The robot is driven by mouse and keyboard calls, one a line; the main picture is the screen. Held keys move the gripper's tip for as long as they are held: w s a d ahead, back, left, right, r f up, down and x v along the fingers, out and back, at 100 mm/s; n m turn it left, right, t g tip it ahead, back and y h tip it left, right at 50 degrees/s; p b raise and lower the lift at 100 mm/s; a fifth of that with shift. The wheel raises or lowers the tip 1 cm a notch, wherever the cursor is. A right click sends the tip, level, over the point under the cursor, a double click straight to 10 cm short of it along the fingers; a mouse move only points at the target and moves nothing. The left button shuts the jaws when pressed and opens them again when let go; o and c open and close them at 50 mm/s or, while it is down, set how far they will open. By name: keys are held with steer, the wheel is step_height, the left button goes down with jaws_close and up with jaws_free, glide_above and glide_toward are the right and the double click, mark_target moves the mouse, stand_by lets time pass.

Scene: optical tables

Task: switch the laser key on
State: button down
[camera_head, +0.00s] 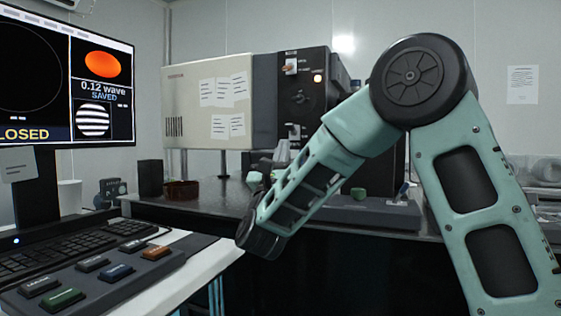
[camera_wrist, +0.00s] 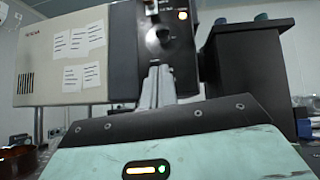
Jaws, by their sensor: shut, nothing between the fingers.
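The laser unit's dark front panel (camera_head: 305,112) stands at the back centre of the head view. In the wrist view the round switch (camera_wrist: 163,34) and the lit lamp (camera_wrist: 183,15) show near the top. The key's angle is too small to read. My gripper (camera_wrist: 158,76) is shut and empty, its pale fingers pointing at the panel just below the switch. They overlap the panel's lower part, and I cannot tell whether they touch it.
The beige housing (camera_head: 208,100) with paper notes adjoins the panel. A black box (camera_wrist: 245,65) stands right of it. The monitor (camera_head: 70,75), keyboard (camera_head: 70,243) and button console (camera_head: 95,277) fill the left. A brown round dish (camera_head: 182,190) sits on the bench.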

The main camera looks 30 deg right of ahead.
steer(key=b+v, duration=0.1)
steer(key=v, duration=0.2)
steer(key=shift+s+f, duration=0.1)
stand_by(0.6)
